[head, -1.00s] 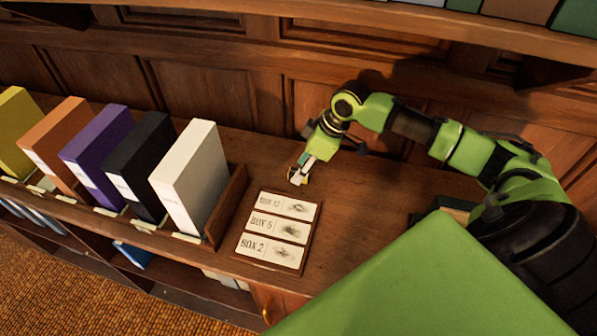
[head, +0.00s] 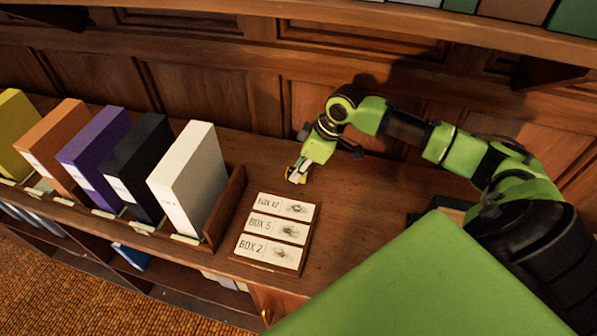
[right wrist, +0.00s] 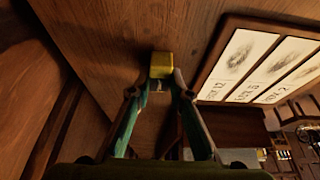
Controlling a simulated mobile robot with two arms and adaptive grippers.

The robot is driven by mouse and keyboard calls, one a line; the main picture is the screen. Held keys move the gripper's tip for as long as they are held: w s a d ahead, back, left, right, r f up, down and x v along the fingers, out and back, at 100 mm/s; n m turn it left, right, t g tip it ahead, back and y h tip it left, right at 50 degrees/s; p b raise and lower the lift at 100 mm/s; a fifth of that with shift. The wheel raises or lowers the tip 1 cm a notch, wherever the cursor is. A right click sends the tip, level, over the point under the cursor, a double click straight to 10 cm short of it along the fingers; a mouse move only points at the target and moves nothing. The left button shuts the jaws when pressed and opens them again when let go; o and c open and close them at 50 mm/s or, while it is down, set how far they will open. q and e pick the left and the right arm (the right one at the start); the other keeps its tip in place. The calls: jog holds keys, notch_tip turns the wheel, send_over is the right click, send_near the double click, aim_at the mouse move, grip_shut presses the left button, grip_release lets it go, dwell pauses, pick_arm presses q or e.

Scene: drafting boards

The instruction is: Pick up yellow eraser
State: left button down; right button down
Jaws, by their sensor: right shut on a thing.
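The yellow eraser (right wrist: 161,66) is a small block at the fingertips of my right gripper (right wrist: 157,84) in the right wrist view. The fingers are shut on its near part. In the head view my right gripper (head: 297,174) points down at the wooden counter, behind the card board. Only a bit of yellow shows there among the fingers. I cannot tell whether the eraser still touches the counter. My left gripper is in neither view.
A wooden board (head: 299,270) with cards BOX 12, BOX 5 and BOX 2 lies just in front of the gripper. A white box file (head: 186,185) and several coloured ones stand in a rack at left. Wood panelling (head: 215,93) rises behind.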

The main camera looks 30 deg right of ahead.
jog(key=shift+r, duration=0.4)
jog(key=s+a+r+b, duration=0.2)
jog(key=s+a+r, duration=0.1)
jog(key=s+r, duration=0.3)
jog(key=s+a+r+b, duration=0.2)
jog(key=s+a+r, duration=0.1)
jog(key=s+r, duration=0.2)
jog(key=shift+s+a+r, duration=0.25)
jog(key=shift+s+r, duration=0.15)
jog(key=shift+s, duration=0.35)
